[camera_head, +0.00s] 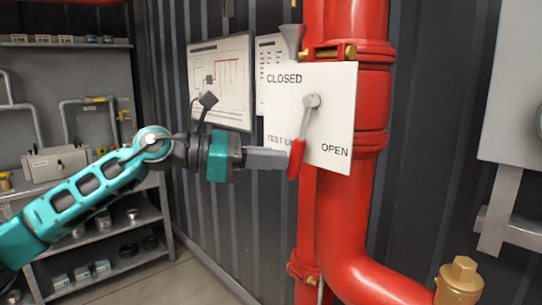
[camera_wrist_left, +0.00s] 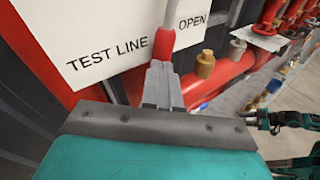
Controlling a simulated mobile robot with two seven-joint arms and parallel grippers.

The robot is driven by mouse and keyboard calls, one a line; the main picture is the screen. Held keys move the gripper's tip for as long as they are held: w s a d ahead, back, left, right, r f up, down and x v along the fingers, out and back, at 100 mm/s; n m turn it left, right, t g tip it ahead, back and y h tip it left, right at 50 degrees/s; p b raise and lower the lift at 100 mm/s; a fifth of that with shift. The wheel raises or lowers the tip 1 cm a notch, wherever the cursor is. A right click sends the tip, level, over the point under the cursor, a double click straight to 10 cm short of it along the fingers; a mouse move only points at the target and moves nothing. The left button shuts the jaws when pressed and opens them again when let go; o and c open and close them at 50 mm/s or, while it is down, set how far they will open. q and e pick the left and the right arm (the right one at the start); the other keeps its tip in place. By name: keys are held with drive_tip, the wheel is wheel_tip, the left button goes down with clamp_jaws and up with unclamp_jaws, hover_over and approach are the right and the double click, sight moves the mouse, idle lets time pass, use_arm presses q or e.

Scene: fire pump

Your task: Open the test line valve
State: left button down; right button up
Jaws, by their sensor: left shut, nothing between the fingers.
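The test line valve has a lever with a grey shank and a red handle (camera_head: 297,158), on a white plate (camera_head: 338,115) marked CLOSED at upper left and OPEN at lower right. The lever hangs down and slightly left from its pivot (camera_head: 312,101), between the two marks. My left gripper (camera_head: 286,160) is shut and empty, its tips at the left side of the red handle. In the left wrist view, the shut fingers (camera_wrist_left: 162,80) point at the red handle (camera_wrist_left: 163,42), close to it; whether they touch cannot be told. My right gripper is not in the head view.
Thick red pipes (camera_head: 345,220) stand behind the plate and bend right at the bottom. A brass fitting (camera_head: 459,280) is at lower right. Grey shelves (camera_head: 130,222) stand at left. Diagram sheets (camera_head: 221,80) hang on the dark corrugated wall.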

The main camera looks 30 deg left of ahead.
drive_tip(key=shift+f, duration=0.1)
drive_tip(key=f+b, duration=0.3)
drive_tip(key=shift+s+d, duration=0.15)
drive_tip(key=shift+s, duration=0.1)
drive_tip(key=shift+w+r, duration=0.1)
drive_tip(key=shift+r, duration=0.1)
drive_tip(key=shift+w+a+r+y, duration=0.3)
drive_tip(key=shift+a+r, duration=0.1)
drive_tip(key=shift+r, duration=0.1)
use_arm(q)
drive_tip(key=d+n, duration=0.1)
drive_tip(key=h, duration=0.1)
drive_tip(key=s+d+f+n+t, duration=0.1)
drive_tip(key=shift+d+n+h, duration=0.3)
drive_tip(key=shift+d, duration=0.05)
drive_tip(key=shift+a, duration=0.1)
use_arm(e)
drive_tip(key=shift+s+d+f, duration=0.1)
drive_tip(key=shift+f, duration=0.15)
